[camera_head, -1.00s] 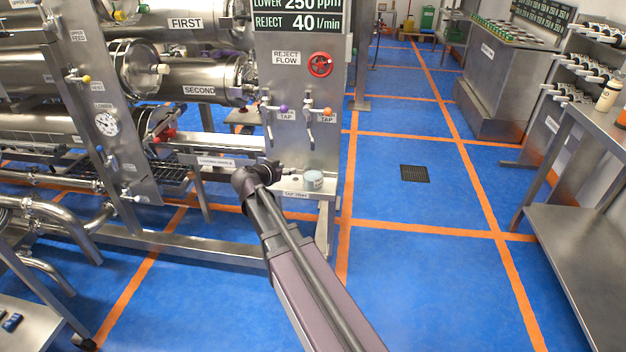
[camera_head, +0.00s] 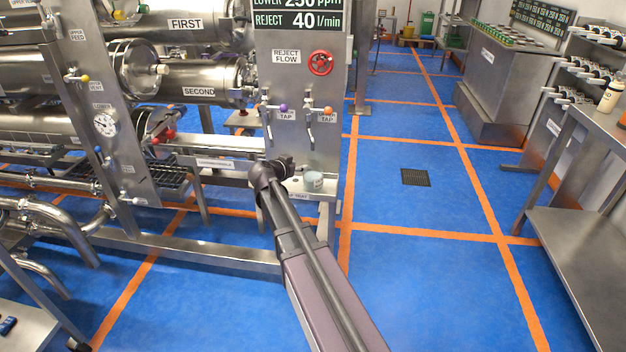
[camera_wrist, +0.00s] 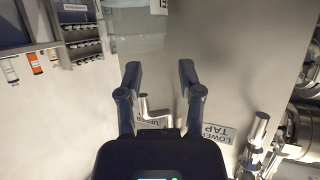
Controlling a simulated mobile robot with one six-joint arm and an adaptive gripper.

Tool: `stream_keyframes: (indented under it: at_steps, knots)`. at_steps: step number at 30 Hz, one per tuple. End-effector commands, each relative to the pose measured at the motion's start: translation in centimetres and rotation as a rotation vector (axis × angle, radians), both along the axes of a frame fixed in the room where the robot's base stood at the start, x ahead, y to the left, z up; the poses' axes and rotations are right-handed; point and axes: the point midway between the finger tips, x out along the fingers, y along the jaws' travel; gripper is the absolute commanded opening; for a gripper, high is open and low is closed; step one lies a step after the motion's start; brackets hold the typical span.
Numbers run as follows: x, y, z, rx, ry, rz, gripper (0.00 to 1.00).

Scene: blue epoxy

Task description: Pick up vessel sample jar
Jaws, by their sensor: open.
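The sample jar (camera_head: 313,180) is a small pale, translucent vessel standing on the small steel tap shelf (camera_head: 327,195) below the taps in the head view. In the wrist view, a clear, pale greenish jar (camera_wrist: 140,40) with a white label, partly cut off, shows at the top edge, beyond the fingertips. My gripper (camera_wrist: 160,72) is open, with nothing between its two dark fingers.
The steel tap panel (camera_head: 296,90) rises behind the shelf, with the upper tap (camera_head: 328,112) and lower tap (camera_head: 283,108) hanging above the jar. Pipes and frame beams lie to the left. Blue floor is clear to the right, before a steel bench (camera_head: 590,260).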

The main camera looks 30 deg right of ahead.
Motion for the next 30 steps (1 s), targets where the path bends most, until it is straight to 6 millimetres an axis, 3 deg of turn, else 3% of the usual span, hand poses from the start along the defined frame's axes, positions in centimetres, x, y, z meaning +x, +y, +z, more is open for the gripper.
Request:
stream_keyframes:
  at_steps: [15,30]
  knots:
    - [2.8,-3.6,-2.0,0.001,0.0,-0.001,0.48]
    - [2.9,-3.7,-2.0,0.0,0.0,0.0,0.48]
